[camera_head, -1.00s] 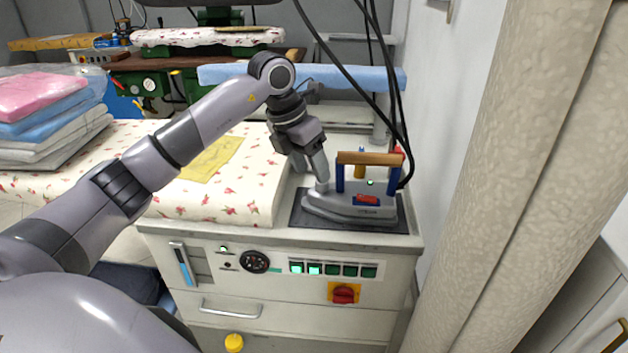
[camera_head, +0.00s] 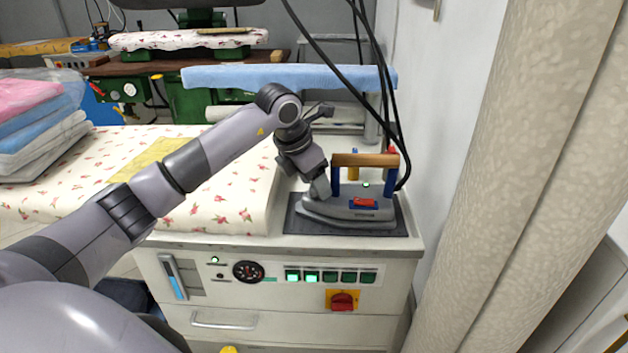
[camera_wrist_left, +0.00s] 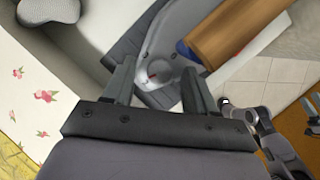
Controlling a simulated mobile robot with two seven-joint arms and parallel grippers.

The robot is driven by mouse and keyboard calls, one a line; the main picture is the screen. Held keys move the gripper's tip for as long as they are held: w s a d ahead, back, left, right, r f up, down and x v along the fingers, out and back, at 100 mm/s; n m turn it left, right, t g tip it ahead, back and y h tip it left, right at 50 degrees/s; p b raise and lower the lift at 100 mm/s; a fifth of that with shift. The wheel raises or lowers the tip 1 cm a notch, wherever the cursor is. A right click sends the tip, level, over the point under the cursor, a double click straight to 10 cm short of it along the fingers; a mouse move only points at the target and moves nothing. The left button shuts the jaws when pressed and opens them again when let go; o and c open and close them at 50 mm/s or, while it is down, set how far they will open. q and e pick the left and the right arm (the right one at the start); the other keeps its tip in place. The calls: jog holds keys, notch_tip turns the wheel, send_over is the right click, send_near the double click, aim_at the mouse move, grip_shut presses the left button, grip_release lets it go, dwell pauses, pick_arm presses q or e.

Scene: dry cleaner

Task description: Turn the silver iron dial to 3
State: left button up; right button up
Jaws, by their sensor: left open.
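The silver iron (camera_head: 345,212) rests on a dark mat (camera_head: 402,229) on the ironing station, with its wooden handle (camera_head: 365,160) on top. My left gripper (camera_head: 324,190) is low at the iron's left end, pointing down. In the left wrist view, a round grey dial (camera_wrist_left: 158,72) with a small red mark shows on the iron (camera_wrist_left: 185,32). The two open fingers of the gripper (camera_wrist_left: 158,84) stand on either side of the dial, with a gap visible. The dial's numbers are not readable.
A flowered ironing pad (camera_head: 232,208) lies left of the iron. Black cables (camera_head: 386,110) hang down behind it. The white wall (camera_head: 440,130) and a beige column (camera_head: 540,150) are close on the right. Buttons and a red switch (camera_head: 342,301) are on the station's front.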

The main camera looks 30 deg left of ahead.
pick_arm(q)
jog(key=shift+f, duration=0.15)
jog(key=c, duration=1.1)
jog(key=shift+o, duration=0.2)
jog(key=shift+w+m, duration=0.1)
jog(key=shift+m, duration=0.2)
